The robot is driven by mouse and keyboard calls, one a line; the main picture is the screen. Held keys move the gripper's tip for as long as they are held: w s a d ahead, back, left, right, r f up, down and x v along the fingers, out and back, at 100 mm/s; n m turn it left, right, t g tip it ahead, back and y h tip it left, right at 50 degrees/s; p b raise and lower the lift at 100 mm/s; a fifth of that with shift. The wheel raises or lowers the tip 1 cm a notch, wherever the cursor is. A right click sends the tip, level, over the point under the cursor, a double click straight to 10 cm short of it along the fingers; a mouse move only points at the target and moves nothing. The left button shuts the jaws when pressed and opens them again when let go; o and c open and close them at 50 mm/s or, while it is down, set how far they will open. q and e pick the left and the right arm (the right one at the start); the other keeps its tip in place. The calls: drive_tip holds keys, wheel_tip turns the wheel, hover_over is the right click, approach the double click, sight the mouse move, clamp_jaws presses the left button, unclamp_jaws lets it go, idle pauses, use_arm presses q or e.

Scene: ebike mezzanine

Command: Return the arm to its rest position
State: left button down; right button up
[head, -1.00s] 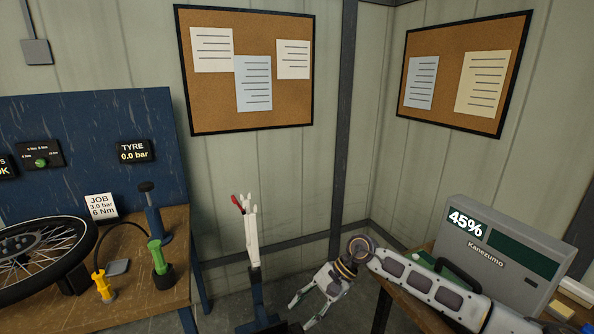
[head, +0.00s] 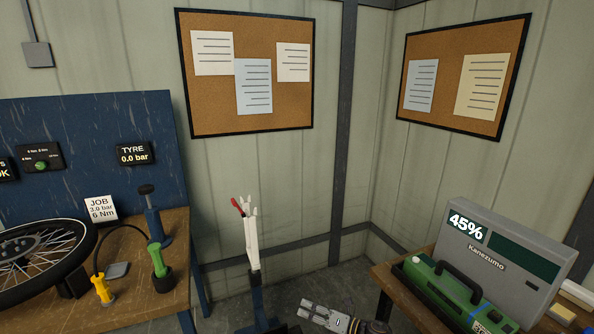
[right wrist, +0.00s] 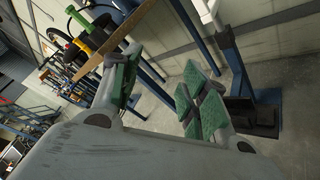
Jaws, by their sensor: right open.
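My right gripper (head: 308,311) is low in the middle of the head view, over the floor between the two benches, and its arm is cut off by the bottom edge. In the right wrist view its fingers with green pads (right wrist: 160,90) stand apart, with nothing between them. The gripper is open and empty. My left gripper is not in view.
A workbench with a wheel (head: 42,255) and a green-handled tool (head: 158,262) is at left. A white hand-like piece on a blue stand (head: 251,240) rises mid-floor. A green battery case (head: 445,292) and grey "45%" unit (head: 510,250) sit on the right bench.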

drive_tip(key=s+d+f+m+h, duration=0.4)
drive_tip(key=s+d+f+m, duration=0.25)
drive_tip(key=f, duration=0.45)
drive_tip(key=s+d+f+m+t+h, duration=0.1)
drive_tip(key=s+d+f+m+h, duration=0.3)
drive_tip(key=f+m, duration=0.55)
drive_tip(key=s+d+f+m+h, duration=0.3)
drive_tip(key=s+d+f+m, duration=0.35)
drive_tip(key=f, duration=0.65)
drive_tip(key=s+d+f+m+g+h, duration=0.1)
drive_tip(key=s+d+f+m+g, duration=0.1)
drive_tip(key=s, duration=1.1)
drive_tip(key=s+d+f+m+g+h, duration=0.1)
drive_tip(key=s+f+m+g, duration=0.2)
drive_tip(key=s, duration=1.1)
drive_tip(key=s+d+f+m+g+h, duration=0.1)
drive_tip(key=s+d+f+m+g, duration=0.1)
drive_tip(key=s+f+m, duration=0.5)
drive_tip(key=shift+s+d+f+g, duration=0.3)
drive_tip(key=shift+s+f+g, duration=0.5)
drive_tip(key=shift+s+f, duration=1.75)
drive_tip(key=shift+s+r, duration=0.6)
drive_tip(key=shift+r, duration=0.05)
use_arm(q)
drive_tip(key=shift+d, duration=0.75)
